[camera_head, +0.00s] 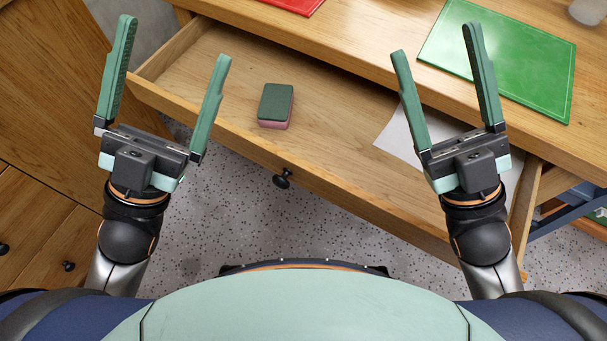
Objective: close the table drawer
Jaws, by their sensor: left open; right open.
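The wooden table drawer (215,75) is pulled out from under the wooden table (380,40). A dark knob (283,179) sits on its front panel. A green and pink block (276,105) and a white sheet (398,136) lie inside it. My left gripper (172,45) is open and empty over the left end of the drawer front. My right gripper (436,42) is open and empty over the right part of the drawer, hiding some of the sheet and front panel. Whether either gripper touches the drawer cannot be told.
A green mat (500,60) lies on the tabletop at right, with a red item (296,3) at the top edge. A wooden cabinet (40,120) stands at left. Speckled floor (230,215) shows between me and the drawer.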

